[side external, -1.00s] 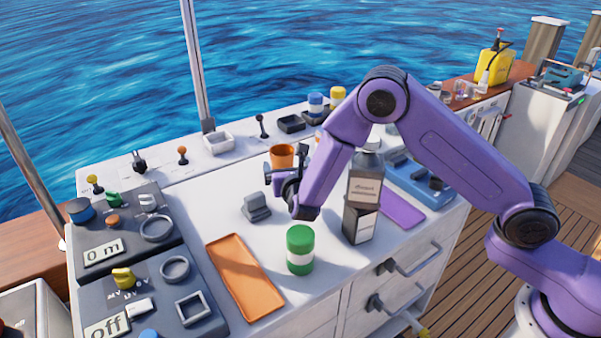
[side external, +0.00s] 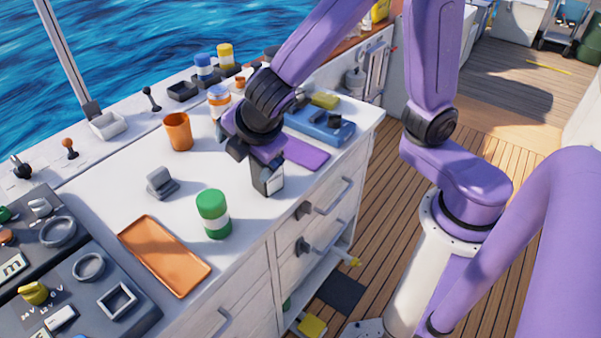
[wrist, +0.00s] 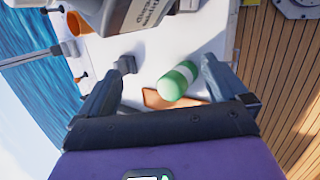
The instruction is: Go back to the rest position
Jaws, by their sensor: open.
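My gripper (side external: 252,150) is above the white worktop (side external: 130,205), and my arm reaches in from the upper right. Its two fingers are spread with nothing between them in the wrist view (wrist: 160,80). A dark bottle with a pale label (side external: 270,180) stands on the worktop; my gripper hides its upper part. The bottle's label side also shows at the top of the wrist view (wrist: 140,14). A green-lidded jar (side external: 213,213) stands upright, apart from the gripper.
An orange tray (side external: 163,255) lies left of the jar. An orange cup (side external: 178,132) and a grey block (side external: 161,183) stand behind. A blue tray (side external: 322,130) and purple mat (side external: 305,156) lie at right. Drawer handles (side external: 325,195) stick out in front. The wooden deck (side external: 375,220) is open.

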